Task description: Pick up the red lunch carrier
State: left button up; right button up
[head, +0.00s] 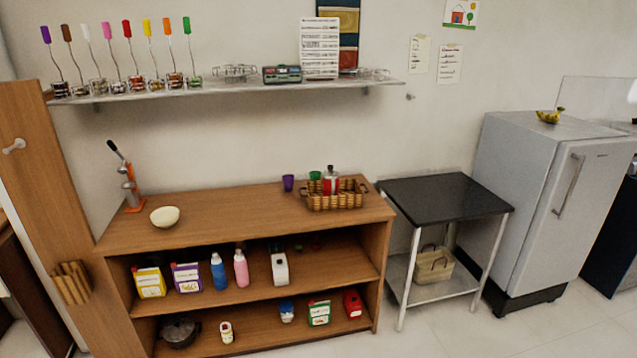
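Two red things could be the lunch carrier, and I cannot tell which from here. One is a small red item (352,303) on the bottom shelf of the wooden shelf unit, at its right end. The other is a red and silver item with a dark top (330,182), upright in the wicker basket (337,201) on the unit's top; its lower part is hidden by the basket. Neither gripper is in view.
The wooden unit's top (235,210) is mostly clear, with a pale bowl (165,216) and an orange juicer (130,185) at left. Cartons and bottles stand on its shelves. A black-topped metal table (445,197) and a grey fridge (540,200) stand right. Floor shows at lower right.

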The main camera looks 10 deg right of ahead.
aim_at(330, 180)
jog(key=i+l+u, duration=0.15)
jog(key=i+l, duration=0.2)
jog(key=i, duration=0.25)
jog(key=i+l+u, duration=0.15)
jog(key=i+l, duration=0.25)
jog(key=i, duration=0.2)
